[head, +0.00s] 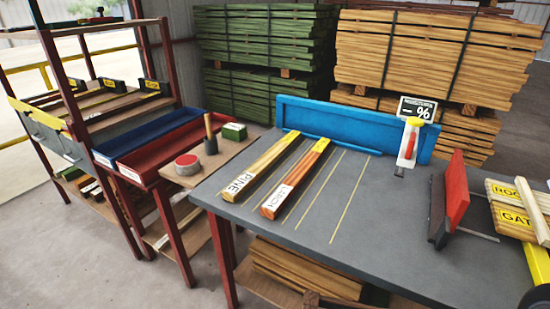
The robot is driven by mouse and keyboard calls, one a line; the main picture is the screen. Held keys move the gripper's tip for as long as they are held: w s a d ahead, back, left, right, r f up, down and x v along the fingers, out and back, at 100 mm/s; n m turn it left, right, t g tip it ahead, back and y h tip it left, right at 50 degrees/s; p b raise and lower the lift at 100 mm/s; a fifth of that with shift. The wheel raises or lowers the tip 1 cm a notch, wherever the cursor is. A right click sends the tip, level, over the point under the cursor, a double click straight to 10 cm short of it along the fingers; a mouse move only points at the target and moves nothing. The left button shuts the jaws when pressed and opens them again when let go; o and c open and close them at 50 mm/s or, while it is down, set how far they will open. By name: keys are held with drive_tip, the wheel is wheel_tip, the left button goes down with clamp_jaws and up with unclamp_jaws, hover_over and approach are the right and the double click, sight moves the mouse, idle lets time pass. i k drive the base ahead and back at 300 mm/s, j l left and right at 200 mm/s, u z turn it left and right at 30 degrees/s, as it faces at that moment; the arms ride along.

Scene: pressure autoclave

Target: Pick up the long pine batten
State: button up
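A long, pale yellow-brown batten, the pine batten (267,162), lies flat on the grey tabletop (345,225). A white label reading PINE is on its near end, and its far end points toward the blue backboard. A more orange batten labelled LARCH (300,172) lies beside it on the right, roughly parallel, with a narrow gap between them. I see no gripper in this view.
Yellow lines mark empty table space right of the larch batten. A blue backboard (350,128) edges the table's far side. A red-faced upright block (453,195) and labelled boards (515,215) stand right. A side shelf left holds a brush (210,138) and round tin (187,165).

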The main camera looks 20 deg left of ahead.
sight(238, 188)
drive_tip(key=i+j+z, duration=0.25)
drive_tip(key=j, duration=2.05)
drive_tip(key=k+j+z, duration=0.3)
drive_tip(key=j, duration=1.95)
drive_tip(key=i+j, duration=0.05)
drive_tip(key=i, duration=0.05)
